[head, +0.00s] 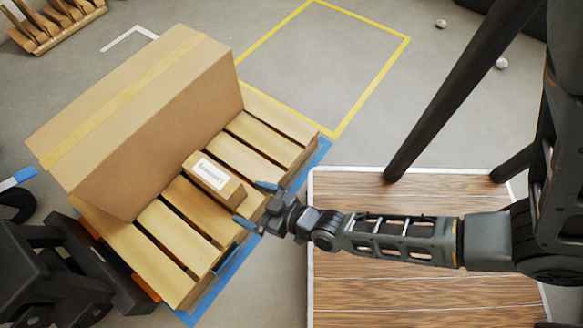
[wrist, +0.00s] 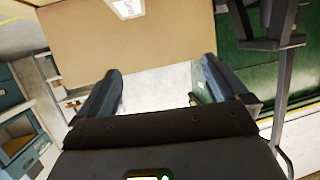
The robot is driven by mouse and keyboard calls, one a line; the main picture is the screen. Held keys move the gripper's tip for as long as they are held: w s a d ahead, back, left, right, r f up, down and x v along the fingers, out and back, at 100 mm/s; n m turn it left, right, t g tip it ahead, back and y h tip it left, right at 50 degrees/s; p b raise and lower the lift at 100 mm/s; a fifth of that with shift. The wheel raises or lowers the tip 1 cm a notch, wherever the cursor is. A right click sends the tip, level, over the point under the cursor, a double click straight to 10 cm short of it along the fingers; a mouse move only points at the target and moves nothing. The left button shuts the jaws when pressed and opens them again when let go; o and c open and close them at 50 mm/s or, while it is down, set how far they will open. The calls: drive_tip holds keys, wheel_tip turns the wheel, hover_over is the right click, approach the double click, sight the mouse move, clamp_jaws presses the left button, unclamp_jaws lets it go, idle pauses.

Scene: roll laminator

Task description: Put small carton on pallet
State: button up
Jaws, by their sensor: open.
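The small carton (head: 227,190), brown with a white label on top, appears to sit on the slats of the wooden pallet (head: 178,240) in the head view. It is beside the big taped carton, near the pallet's right side. My gripper (head: 255,205) is open, with its blue fingers just right of the small carton, apparently clear of it. In the wrist view my open gripper (wrist: 160,66) has nothing between its fingertips. A brown carton face with a white label shows beyond them; I cannot tell which carton it is.
The big carton (head: 130,165) covers the pallet's left part. Blue floor marking edges the pallet. A wood-topped surface (head: 390,290) lies under my arm at right. A dark machine (head: 60,265) stands at lower left. A yellow-outlined floor area (head: 320,65) behind is empty.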

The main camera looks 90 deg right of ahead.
drive_tip(key=s+a+r+n+y, duration=0.1)
drive_tip(key=s+a+r+y, duration=0.1)
drive_tip(key=r, duration=0.8)
drive_tip(key=s+a+r+n+t+y, duration=0.1)
drive_tip(key=s+r, duration=0.3)
drive_tip(key=r, duration=0.6)
drive_tip(key=s+a+r+n+t+y, duration=0.1)
drive_tip(key=s+a+r+n+y, duration=0.1)
drive_tip(key=r, duration=0.8)
drive_tip(key=shift+s+a+n+y, duration=0.3)
drive_tip(key=shift+s+a+n, duration=0.25)
drive_tip(key=shift+s, duration=0.4)
